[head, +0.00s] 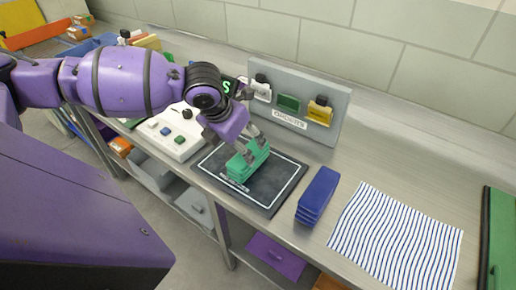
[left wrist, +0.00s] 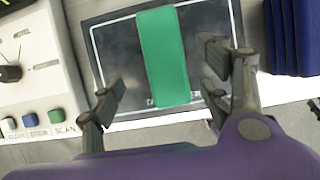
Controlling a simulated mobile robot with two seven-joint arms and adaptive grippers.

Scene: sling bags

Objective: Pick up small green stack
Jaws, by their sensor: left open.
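The small green stack (head: 246,161) stands on a black mat with a white outline (head: 270,196). In the left wrist view the green stack (left wrist: 163,55) is a long green block pointing into the space between my fingers. My left gripper (head: 245,146) is over the stack in the head view. In the left wrist view my left gripper (left wrist: 165,75) is open, one finger on each side of the stack, with gaps showing on both sides. Part of the stack's top is hidden by the fingers in the head view. My right gripper is not in view.
A blue stack (head: 317,194) stands just right of the mat, with a striped cloth (head: 396,240) beyond it. A grey board (head: 300,88) with small bags stands behind. A white control panel (head: 174,132) with buttons is left of the mat. A green item (head: 499,240) lies far right.

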